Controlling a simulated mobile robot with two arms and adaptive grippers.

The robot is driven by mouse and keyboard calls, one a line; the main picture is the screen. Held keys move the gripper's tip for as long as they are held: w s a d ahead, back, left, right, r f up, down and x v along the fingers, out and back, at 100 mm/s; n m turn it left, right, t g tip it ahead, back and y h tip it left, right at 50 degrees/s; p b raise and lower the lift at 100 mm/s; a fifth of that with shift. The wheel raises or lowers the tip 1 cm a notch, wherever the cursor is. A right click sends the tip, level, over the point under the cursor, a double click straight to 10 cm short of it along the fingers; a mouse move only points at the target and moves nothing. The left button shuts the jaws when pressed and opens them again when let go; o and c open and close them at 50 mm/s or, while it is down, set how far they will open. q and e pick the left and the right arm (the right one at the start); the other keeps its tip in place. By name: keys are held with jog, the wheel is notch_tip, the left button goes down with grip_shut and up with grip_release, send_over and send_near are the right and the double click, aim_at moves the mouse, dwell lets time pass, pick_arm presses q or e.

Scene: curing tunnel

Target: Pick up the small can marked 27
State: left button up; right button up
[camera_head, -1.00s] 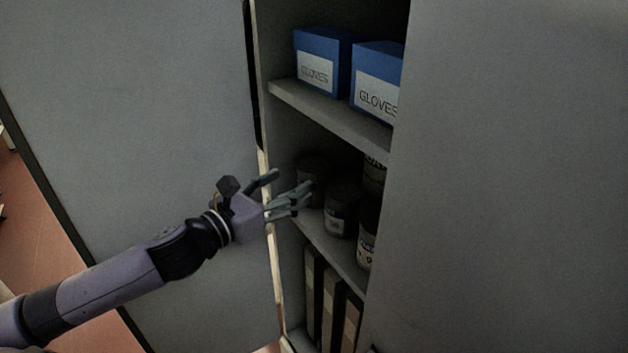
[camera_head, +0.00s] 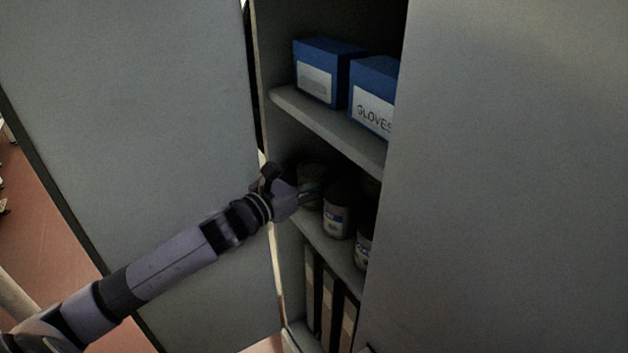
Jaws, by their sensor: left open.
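Several small dark-lidded cans stand on the middle shelf of the cabinet. A front can (camera_head: 337,219) with a pale label stands near the shelf's edge, but its marking is too small and dark to read. Another can (camera_head: 363,248) is partly cut off by the right door. A can farther back (camera_head: 311,174) is partly hidden behind my gripper. I cannot tell which can is marked 27. My left gripper (camera_head: 318,190) is open and reaches in over the middle shelf, its fingers just left of the front can. Its fingertips are dim. My right gripper is not in view.
The cabinet's left door (camera_head: 130,130) stands open behind my arm, and the right door (camera_head: 510,180) covers the right side. Blue glove boxes (camera_head: 328,72) sit on the upper shelf (camera_head: 325,122). Binders (camera_head: 328,300) stand below. The opening is narrow.

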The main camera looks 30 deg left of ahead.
pick_arm(q)
jog(key=shift+s, duration=0.1)
jog(key=c, duration=1.1)
jog(key=shift+o, duration=0.2)
jog(key=shift+r, duration=0.15)
